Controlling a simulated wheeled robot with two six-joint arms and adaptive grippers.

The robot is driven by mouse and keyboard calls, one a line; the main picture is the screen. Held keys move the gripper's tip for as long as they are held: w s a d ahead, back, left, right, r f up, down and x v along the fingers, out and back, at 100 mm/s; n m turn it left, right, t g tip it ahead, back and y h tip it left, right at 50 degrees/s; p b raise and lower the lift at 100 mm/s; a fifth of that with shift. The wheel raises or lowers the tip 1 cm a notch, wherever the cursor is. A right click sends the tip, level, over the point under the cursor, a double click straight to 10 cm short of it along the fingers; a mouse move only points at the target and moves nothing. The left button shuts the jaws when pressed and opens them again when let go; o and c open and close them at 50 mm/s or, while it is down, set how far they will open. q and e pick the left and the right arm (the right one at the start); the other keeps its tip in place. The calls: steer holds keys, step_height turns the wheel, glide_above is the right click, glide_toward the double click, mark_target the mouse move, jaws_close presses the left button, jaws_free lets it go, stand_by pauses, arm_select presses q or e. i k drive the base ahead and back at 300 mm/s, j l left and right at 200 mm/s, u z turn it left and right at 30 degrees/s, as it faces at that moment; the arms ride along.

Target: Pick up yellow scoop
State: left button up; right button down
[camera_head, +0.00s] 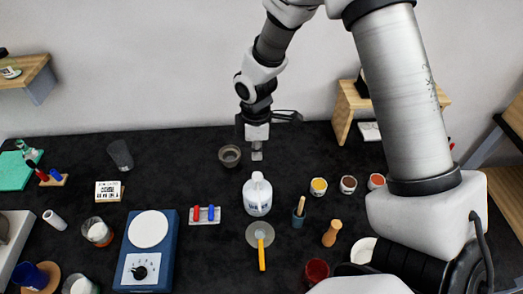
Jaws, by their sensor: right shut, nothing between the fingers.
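The yellow scoop (262,255) lies on the dark table near the front middle. Its narrow yellow handle points toward the front edge, and its far end rests over a round grey disc or dish (251,238). My right gripper (257,155) is shut and empty. It points down over the back of the table, well behind the scoop and apart from it. My left gripper is not in view.
A white bottle (257,196) stands between my right gripper and the scoop. A dark bowl (229,156) is just left of the gripper. A blue hotplate (148,248) stands left, and a teal cup (298,216) and wooden pestle (332,233) stand right.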

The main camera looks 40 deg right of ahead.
mark_target(260, 234)
steer(key=k, duration=1)
